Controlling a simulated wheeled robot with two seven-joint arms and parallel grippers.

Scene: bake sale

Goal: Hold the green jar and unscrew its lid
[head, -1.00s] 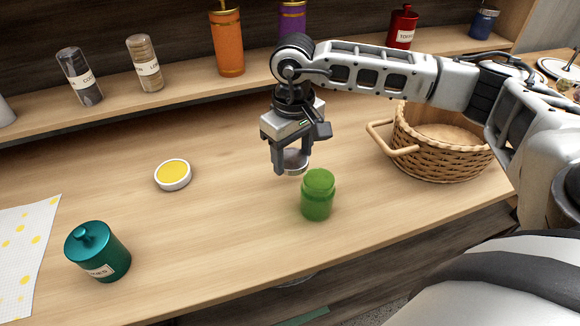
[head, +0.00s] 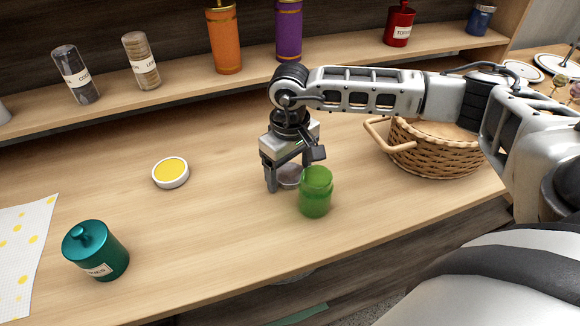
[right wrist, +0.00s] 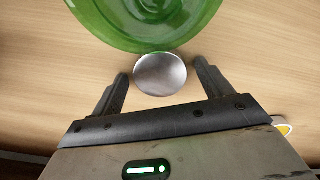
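The green jar (head: 316,192) stands upright on the table, its mouth uncovered. It also shows at the top of the right wrist view (right wrist: 145,22). A round silver lid (right wrist: 160,74) is apart from the jar's mouth, low beside the jar's left side in the head view (head: 289,174). My right gripper (right wrist: 161,70) has its fingers on either side of the lid, with a gap at each side. It is open and low over the table. Whether the lid lies flat on the wood is hard to tell. My left gripper is not in view.
A teal canister (head: 96,250) stands front left, near a spotted cloth (head: 22,255). A white dish with a yellow top (head: 170,172) lies left of centre. A wicker basket (head: 435,150) stands right, under my right arm.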

